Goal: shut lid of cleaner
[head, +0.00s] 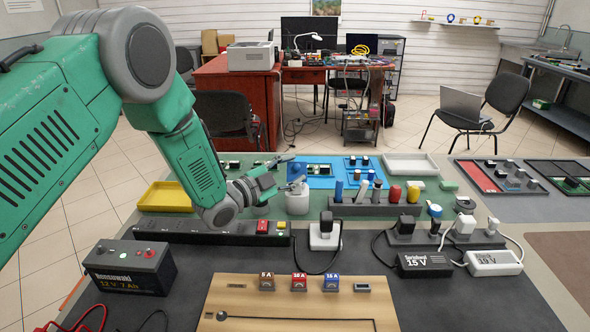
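A small white container (298,203), which may be the cleaner, stands on the green mat in the middle of the table. Its top is partly covered by my gripper, and I cannot tell how its lid sits. My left gripper (291,171) is just above and left of the container, pointing right. Its two fingers are spread apart with nothing seen between them. Whether it touches the container is unclear. My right gripper is not in view.
A grey holder (375,209) with several coloured tools stands right of the container. A black power strip (200,233) lies in front on the left, with a white plug adapter (325,236) near it. A yellow tray (165,197) is at the left.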

